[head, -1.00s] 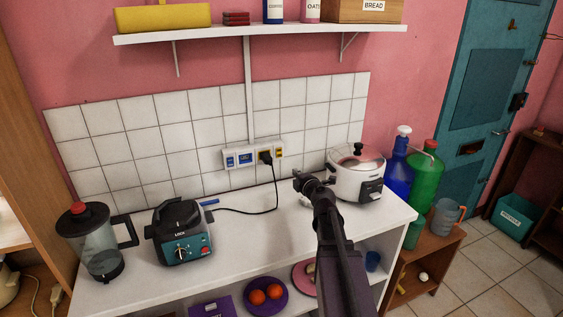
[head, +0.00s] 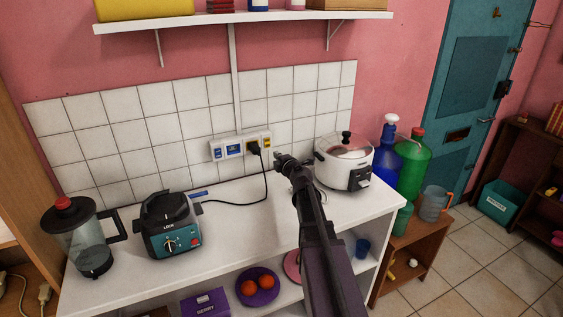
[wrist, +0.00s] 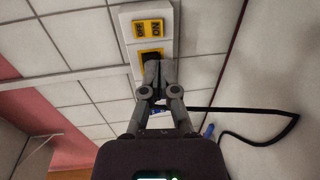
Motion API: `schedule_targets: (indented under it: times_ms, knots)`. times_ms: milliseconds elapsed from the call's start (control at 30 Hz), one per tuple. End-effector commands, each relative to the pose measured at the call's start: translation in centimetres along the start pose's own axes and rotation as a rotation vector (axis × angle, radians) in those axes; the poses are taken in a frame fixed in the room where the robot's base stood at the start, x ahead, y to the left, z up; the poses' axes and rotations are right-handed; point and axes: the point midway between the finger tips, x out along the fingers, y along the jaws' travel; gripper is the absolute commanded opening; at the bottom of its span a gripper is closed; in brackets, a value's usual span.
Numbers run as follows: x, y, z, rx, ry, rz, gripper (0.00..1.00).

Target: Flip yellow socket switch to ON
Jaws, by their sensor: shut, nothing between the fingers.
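The yellow socket switch (head: 266,142) is at the right end of the white socket strip (head: 213,152) on the tiled wall. In the wrist view the yellow switch (wrist: 148,28) shows ON and OFF printed sideways; which side is pressed in I cannot tell. Beside it, a black plug (head: 254,148) sits in the yellow-framed socket (wrist: 141,58), partly hidden by my fingers in the wrist view. My gripper (head: 279,156) is shut and empty, just right of and below the switch in the head view. In the wrist view my fingertips (wrist: 153,66) overlap the socket; contact is unclear.
A black cord (head: 266,185) runs from the plug to the teal appliance (head: 172,228) on the white counter (head: 235,228). A white cooker (head: 343,162) stands close right of my gripper. A jug (head: 82,240) stands at the left. The counter's middle is mostly clear.

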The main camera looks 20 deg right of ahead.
Motion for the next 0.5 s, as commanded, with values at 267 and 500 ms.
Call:
schedule_targets:
  times_ms: [267,500]
  knots:
    - [4.6,-0.1,0.1,0.000,-0.001,0.000,0.00]
    - [6.9,0.0,0.0,0.000,-0.001,0.000,0.00]
